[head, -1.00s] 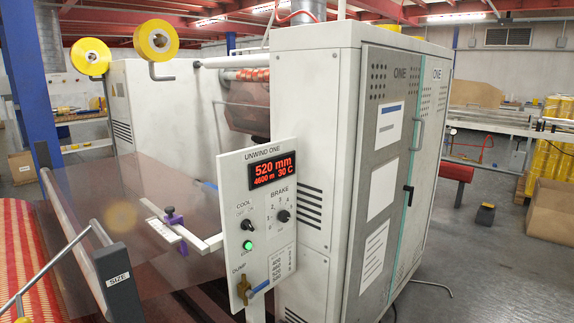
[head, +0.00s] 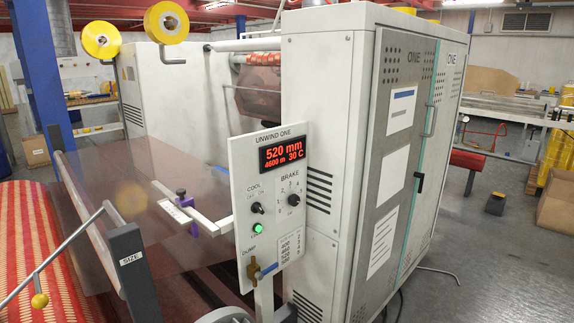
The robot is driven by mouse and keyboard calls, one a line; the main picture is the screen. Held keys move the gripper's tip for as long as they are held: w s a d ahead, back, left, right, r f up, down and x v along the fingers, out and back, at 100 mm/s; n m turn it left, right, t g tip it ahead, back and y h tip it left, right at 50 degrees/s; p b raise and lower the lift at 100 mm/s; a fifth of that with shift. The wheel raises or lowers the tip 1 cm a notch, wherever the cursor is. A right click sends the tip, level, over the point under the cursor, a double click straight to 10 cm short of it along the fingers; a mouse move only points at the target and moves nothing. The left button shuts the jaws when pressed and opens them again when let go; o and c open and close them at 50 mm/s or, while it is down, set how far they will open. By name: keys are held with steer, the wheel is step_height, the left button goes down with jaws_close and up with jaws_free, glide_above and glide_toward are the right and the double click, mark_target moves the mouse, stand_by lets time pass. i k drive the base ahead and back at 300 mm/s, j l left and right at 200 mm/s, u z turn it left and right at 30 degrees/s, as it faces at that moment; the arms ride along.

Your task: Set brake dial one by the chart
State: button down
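The brake dial (head: 293,200) is a small black knob with a number scale around it, on the white UNWIND ONE panel (head: 241,180). Which number it points to is too small to tell. The red display (head: 283,153) above reads 520 mm, 4600 m and 30 C. The chart (head: 290,245) is a small printed table low on the panel, with rows of numbers near 400 to 580; its right column is hard to read. My gripper is not in view.
A black cool switch (head: 257,208), a lit green button (head: 257,228) and a brass dump valve (head: 257,270) share the panel. A white bar (head: 203,225) with a purple clamp sticks out left of it. The white cabinet (head: 325,110) stands right behind. Grey floor (head: 470,260) is open at right.

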mark_target(293, 200)
steer(key=i+l+z, duration=0.75)
steer(key=k+j, duration=0.05)
steer(key=j, duration=0.05)
